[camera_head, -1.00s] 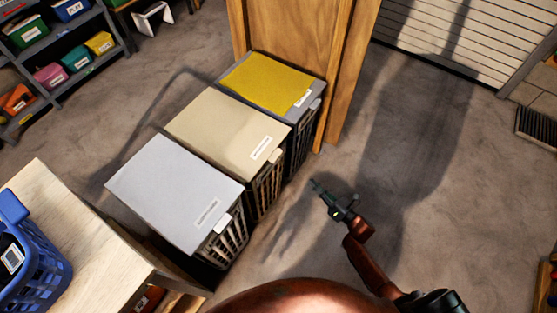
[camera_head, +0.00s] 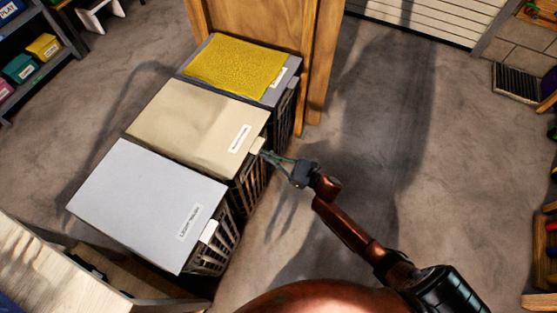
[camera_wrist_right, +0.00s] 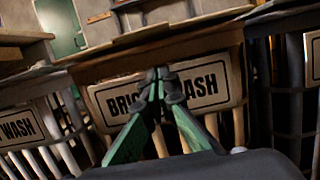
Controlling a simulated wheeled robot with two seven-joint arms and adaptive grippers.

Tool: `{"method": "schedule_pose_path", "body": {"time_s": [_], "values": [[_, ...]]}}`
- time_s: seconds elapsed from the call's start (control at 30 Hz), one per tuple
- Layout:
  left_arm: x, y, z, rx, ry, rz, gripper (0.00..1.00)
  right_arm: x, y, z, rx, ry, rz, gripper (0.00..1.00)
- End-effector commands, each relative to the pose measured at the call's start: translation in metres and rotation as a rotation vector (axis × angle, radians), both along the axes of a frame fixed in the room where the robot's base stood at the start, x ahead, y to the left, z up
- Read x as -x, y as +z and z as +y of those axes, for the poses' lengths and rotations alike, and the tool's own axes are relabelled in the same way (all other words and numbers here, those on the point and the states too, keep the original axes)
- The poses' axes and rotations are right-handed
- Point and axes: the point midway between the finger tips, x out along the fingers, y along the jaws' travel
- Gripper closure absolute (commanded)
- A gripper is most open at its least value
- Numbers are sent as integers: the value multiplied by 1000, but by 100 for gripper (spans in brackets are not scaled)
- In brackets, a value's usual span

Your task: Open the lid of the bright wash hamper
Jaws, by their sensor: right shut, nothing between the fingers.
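The bright wash hamper is the middle one of three, with a shut beige lid (camera_head: 195,118) and a small pale tab (camera_head: 257,145) on its front edge. In the right wrist view its front plate (camera_wrist_right: 210,84) reads "BRI… WASH", partly covered by my fingers. My right gripper (camera_head: 265,154) is shut and empty, its tips at the hamper's front just below the tab. The wrist view shows the closed fingertips (camera_wrist_right: 165,85) in front of the plate; I cannot tell whether they touch. My left gripper is not in view.
A white-lidded hamper (camera_head: 145,200) stands on the near side, and a grey-lidded hamper (camera_head: 285,85) with a yellow cloth (camera_head: 232,68) on the far side. A wooden cabinet (camera_head: 245,22) stands behind. Floor (camera_head: 375,150) to the right is clear.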

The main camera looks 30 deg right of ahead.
Motion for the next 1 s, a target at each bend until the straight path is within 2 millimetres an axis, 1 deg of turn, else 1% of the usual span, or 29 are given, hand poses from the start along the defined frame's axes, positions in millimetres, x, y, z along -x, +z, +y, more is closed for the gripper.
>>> {"method": "schedule_pose_path", "body": {"time_s": [0.03,0.1,0.2,0.3,0.77,1.0], "values": [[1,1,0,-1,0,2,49,1,10,-1,3,1,-2,100],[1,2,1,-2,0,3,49,2,20,-1,4,1,-2,100],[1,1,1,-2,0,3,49,1,31,-1,2,0,-1,100],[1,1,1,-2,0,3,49,2,37,-1,2,1,0,100],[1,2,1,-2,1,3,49,2,39,-2,0,-1,1,100],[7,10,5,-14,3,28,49,2,47,-3,7,-1,6,100]]}}
